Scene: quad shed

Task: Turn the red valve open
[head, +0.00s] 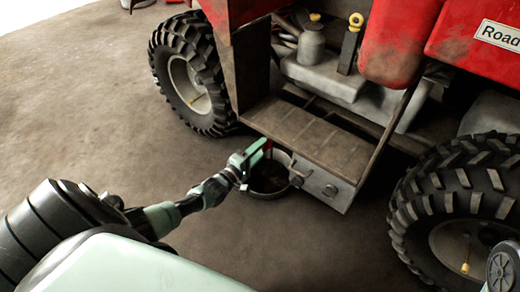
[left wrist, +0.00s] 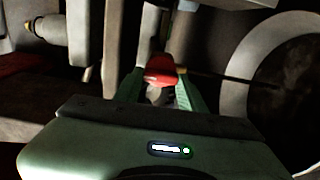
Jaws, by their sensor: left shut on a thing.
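The red valve (left wrist: 160,68) shows in the left wrist view between the two green fingers of my left gripper (left wrist: 160,84). The fingers are shut on its red handle. Most of the valve's body is hidden behind the gripper. My right gripper is not in view.
The footrest (head: 318,140) hangs close above. Large tyres stand at the left (head: 192,75) and right (head: 462,195). The floor at the left (head: 80,100) is clear.

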